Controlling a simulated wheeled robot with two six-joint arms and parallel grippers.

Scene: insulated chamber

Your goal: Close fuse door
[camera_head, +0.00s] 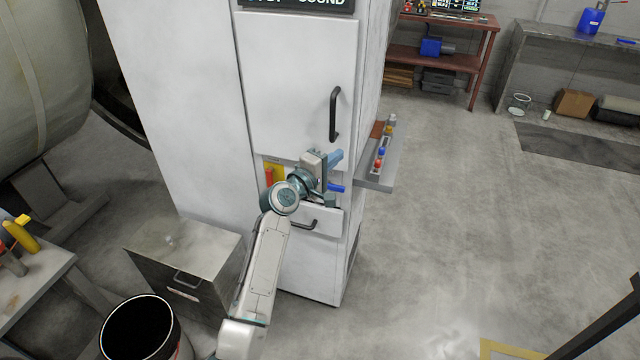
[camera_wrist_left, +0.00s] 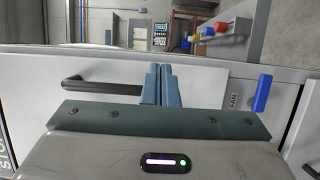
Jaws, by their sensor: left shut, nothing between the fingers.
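A tall white cabinet (camera_head: 195,110) has an upper door (camera_head: 285,85) with a black vertical handle (camera_head: 335,115). No fuse label is readable, so I cannot tell which door is the fuse door. My left gripper (camera_head: 335,158) is in front of the cabinet between the two handles, hiding part of the opening. In the left wrist view its blue fingers (camera_wrist_left: 157,84) are together and empty, beside a black handle (camera_wrist_left: 95,87). My right gripper is not in view.
A blue lever (camera_wrist_left: 261,93) by a "FAN" label is close to my left gripper. A side shelf (camera_head: 380,165) with small coloured items sticks out right of the cabinet. A metal box (camera_head: 185,262) and a black bin (camera_head: 140,330) stand at the left.

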